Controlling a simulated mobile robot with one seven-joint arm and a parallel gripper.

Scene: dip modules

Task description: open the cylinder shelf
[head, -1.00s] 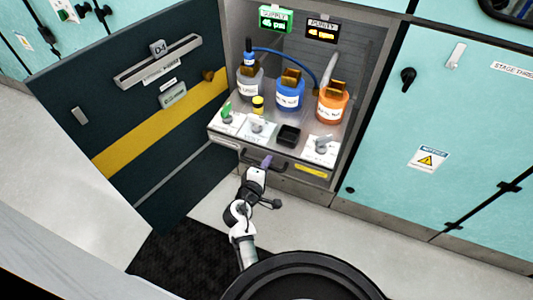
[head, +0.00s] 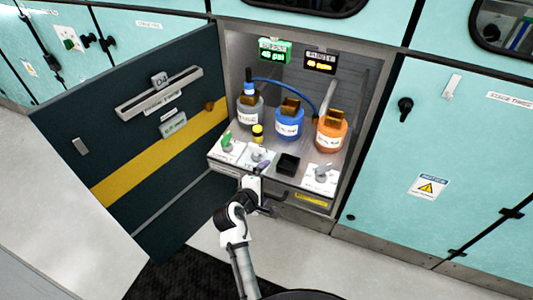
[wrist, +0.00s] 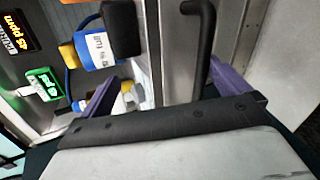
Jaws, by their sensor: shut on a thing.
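The cylinder shelf (head: 225,168) is a grey metal tray in the open cabinet, with a grey, a blue (head: 289,122) and an orange bottle (head: 331,134) on it. Its dark bar handle (wrist: 206,45) sticks out from the front panel. My gripper (head: 262,172) is at the shelf's front edge.
The dark cabinet door with a yellow stripe (head: 115,182) stands open on the left. Closed teal cabinets (head: 450,150) stand on the right. Small valves, a black cup (head: 288,163) and a yellow-capped vial (head: 257,133) are on the shelf. Floor in front is clear.

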